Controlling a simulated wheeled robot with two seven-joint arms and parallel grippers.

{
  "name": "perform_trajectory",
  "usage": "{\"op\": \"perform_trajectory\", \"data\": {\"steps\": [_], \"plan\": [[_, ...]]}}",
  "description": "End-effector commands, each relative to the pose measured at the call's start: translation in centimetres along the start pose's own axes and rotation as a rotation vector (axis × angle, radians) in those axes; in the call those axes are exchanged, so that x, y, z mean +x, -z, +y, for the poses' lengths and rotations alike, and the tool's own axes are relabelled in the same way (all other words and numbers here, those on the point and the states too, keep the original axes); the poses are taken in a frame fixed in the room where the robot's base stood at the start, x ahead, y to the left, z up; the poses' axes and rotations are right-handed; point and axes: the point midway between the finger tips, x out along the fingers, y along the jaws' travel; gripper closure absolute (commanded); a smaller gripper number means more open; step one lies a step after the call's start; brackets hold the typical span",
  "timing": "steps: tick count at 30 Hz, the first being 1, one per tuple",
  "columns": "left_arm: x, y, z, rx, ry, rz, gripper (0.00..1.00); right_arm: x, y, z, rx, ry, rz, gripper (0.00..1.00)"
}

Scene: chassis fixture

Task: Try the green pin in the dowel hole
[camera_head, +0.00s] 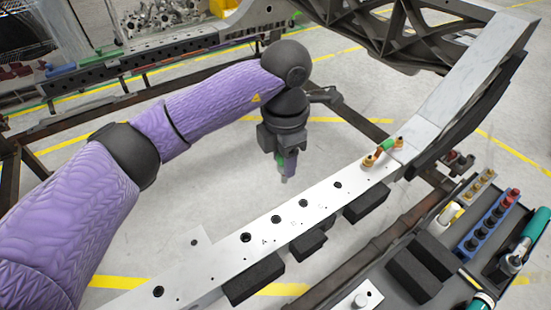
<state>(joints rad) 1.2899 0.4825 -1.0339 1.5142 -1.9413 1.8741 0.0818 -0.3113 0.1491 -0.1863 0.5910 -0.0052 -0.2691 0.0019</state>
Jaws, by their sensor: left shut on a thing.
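My left gripper (285,168) hangs pointing down beyond the far edge of the pale metal rail (222,262). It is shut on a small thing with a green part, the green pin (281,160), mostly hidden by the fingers. A short grey tip shows below the fingers, apart from the rail. The rail's top has a row of dark round holes, among them one hole (303,203) and another hole (246,237). I cannot tell which is the dowel hole. My right gripper is not in view.
A green-handled piece with orange ends (386,147) sits on the rail's right part. Black blocks (255,279) line the near side. At right are a blue holder with sockets (486,227) and a teal-handled tool (534,232). Open floor lies behind the rail.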

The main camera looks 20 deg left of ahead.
Motion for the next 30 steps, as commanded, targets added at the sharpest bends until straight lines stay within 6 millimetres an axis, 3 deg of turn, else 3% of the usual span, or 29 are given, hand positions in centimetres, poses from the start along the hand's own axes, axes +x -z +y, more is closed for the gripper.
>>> {"op": "perform_trajectory", "data": {"steps": [3,9,14,25,30], "plan": [[2.8,-2.8,0.3,-0.174,0.007,0.001,1.00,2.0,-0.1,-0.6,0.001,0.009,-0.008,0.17],[4.6,-5.3,0.5,-0.380,-0.003,0.008,1.00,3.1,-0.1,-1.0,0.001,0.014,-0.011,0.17],[5.2,-5.5,0.6,-0.404,-0.006,0.008,1.00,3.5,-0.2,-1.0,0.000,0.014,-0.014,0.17],[9.6,-5.4,0.6,-0.401,-0.005,0.010,1.00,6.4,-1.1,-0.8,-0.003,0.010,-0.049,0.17],[10.5,-5.4,0.6,-0.400,-0.005,0.008,1.00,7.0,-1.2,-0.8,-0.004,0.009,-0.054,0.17]]}}
